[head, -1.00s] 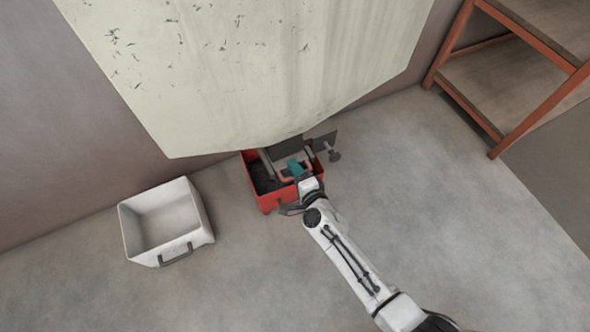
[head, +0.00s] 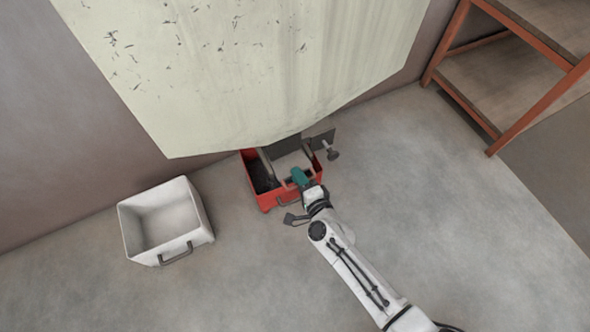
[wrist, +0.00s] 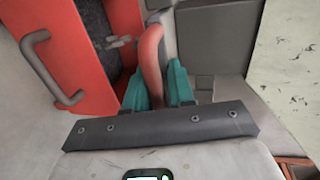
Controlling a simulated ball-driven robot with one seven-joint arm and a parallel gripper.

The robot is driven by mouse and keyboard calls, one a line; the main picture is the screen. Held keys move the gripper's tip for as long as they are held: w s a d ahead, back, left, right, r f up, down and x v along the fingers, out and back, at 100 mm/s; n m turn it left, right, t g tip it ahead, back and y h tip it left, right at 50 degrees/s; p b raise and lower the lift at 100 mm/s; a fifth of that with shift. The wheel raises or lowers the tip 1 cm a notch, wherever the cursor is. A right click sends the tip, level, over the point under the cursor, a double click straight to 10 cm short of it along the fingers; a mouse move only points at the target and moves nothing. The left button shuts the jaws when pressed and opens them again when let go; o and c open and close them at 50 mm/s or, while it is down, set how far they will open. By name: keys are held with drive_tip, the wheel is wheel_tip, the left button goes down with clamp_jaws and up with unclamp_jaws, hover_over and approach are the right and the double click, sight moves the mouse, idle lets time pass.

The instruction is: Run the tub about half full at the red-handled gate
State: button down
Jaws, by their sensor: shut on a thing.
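The red tub (head: 267,201) stands on the floor under the hopper (head: 260,70). Dark pellets (head: 262,179) show inside its left part; their level is hard to judge. The tub's red wall (wrist: 62,25) and grey handle (wrist: 38,62) also show in the wrist view. The red gate handle (wrist: 151,48) stands between the teal fingers of my gripper (wrist: 158,84), which is shut on it. In the head view my gripper (head: 300,177) is over the tub's front right part and hides some of its inside. Grey gate plates (wrist: 217,40) lie beyond the handle.
A white bin (head: 150,250) with a dark handle stands on the floor at the left. A dark bracket with a knob (head: 333,154) sticks out right of the tub. An orange-framed shelf (head: 455,85) stands at the right. The floor in front is clear.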

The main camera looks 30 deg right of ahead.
drive_tip(key=c, duration=1.2)
unclamp_jaws()
drive_tip(key=shift+s+f, duration=0.2)
drive_tip(key=shift+f, duration=0.15)
drive_tip(key=shift+c, duration=0.2)
drive_tip(key=shift+o, duration=0.6)
drive_tip(key=shift+w+r, duration=0.1)
drive_tip(key=shift+r, duration=0.05)
drive_tip(key=p+v, duration=0.2)
drive_tip(key=v, duration=0.8)
drive_tip(key=shift+s, duration=0.4)
drive_tip(key=shift+r, duration=0.1)
